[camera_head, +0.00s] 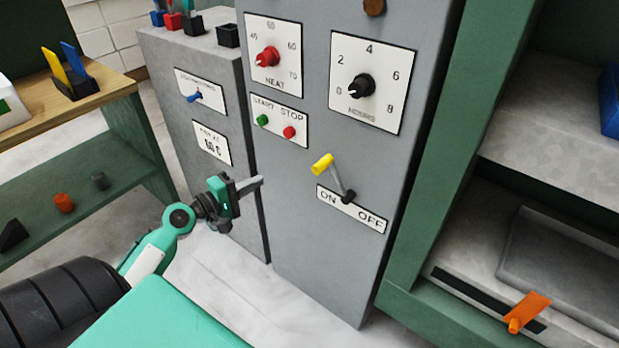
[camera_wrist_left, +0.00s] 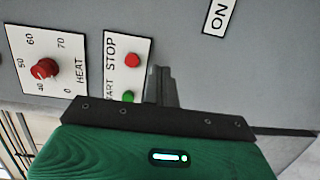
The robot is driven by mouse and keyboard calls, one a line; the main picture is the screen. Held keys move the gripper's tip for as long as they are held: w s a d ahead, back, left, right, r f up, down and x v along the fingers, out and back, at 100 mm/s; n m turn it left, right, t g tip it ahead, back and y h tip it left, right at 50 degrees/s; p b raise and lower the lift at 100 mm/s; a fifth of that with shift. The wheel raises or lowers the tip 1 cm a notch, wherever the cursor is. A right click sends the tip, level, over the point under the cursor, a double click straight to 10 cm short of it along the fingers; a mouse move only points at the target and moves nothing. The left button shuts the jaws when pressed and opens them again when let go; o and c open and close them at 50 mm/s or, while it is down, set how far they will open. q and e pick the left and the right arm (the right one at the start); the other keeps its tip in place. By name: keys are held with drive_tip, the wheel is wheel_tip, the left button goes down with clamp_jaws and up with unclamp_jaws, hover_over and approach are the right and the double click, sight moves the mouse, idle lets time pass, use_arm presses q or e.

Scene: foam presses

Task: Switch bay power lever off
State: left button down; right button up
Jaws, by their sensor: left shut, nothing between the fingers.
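The bay power lever (camera_head: 334,176) is a grey arm with a yellow knob, on the front of the grey cabinet. It leans up and left from its pivot, toward the ON side of the ON/OFF plate (camera_head: 350,209). My left gripper (camera_head: 258,182) is shut and empty, in front of the cabinet to the left of the lever and apart from it. In the left wrist view the shut fingers (camera_wrist_left: 162,85) show near the START/STOP plate, with only the ON part of the lever's plate (camera_wrist_left: 219,14) in sight; the lever itself is out of that view. My right gripper is not in view.
Above the lever are the START/STOP buttons (camera_head: 277,120), the red HEAT knob (camera_head: 267,57) and the black HOURS knob (camera_head: 360,86). A lower grey cabinet (camera_head: 160,75) with a small blue switch stands left. A green frame (camera_head: 440,150) with shelves is on the right.

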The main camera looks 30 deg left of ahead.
use_arm(q)
drive_tip(key=r, duration=0.1)
drive_tip(key=d+r, duration=0.1)
drive_tip(key=r+h, duration=0.1)
drive_tip(key=shift+s+d, duration=0.15)
drive_tip(key=shift+d, duration=0.15)
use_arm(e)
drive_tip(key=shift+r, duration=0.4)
